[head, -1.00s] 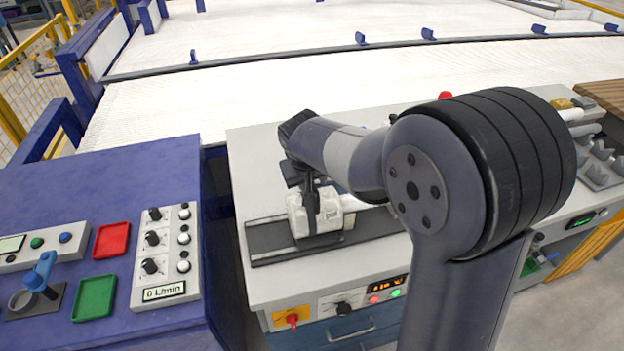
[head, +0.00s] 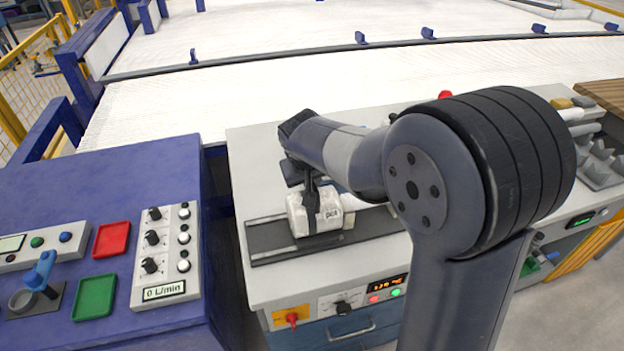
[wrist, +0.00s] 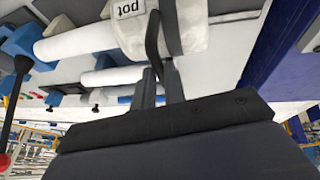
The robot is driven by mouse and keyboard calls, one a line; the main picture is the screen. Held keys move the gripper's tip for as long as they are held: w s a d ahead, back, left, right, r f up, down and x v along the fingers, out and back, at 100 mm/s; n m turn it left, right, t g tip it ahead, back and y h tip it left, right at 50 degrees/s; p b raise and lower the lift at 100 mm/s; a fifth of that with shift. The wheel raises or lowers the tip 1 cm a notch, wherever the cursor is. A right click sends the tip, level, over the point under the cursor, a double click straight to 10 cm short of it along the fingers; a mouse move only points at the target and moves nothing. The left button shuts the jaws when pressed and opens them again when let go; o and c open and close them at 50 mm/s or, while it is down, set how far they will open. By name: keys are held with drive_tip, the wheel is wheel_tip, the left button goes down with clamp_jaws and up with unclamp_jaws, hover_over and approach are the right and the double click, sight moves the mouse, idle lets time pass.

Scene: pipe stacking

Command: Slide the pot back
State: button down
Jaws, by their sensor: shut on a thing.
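The pot (head: 328,216) is a white block with a black "pot" label on its right side. It sits on the dark rail (head: 272,238) on the grey bench, near the rail's left end. My gripper (head: 311,205) reaches down onto the pot, and its dark finger lies against the pot's front face. In the wrist view the pot (wrist: 193,28) shows at the top with its label upside down. My gripper (wrist: 168,50) is shut on the pot there. A white pipe (wrist: 75,44) extends from the pot's side in the wrist view. My arm hides the rail's right part in the head view.
The bench (head: 256,165) is bare left of and behind the rail. A blue console (head: 60,185) with a red tray (head: 112,239), a green tray (head: 95,297) and knobs stands at left across a narrow gap. Grey V-shaped holders (head: 600,165) stand at the right.

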drive_tip(key=shift+a, duration=0.1)
drive_tip(key=s+a+b, duration=0.1)
drive_tip(key=s+a, duration=0.2)
drive_tip(key=a, duration=0.6)
drive_tip(key=shift+a+b, duration=0.4)
drive_tip(key=c, duration=1.5)
unclamp_jaws()
drive_tip(key=shift+a, duration=0.15)
drive_tip(key=v, duration=1)
drive_tip(key=shift+s+r, duration=0.15)
drive_tip(key=shift+r, duration=0.25)
drive_tip(key=shift+f, duration=0.1)
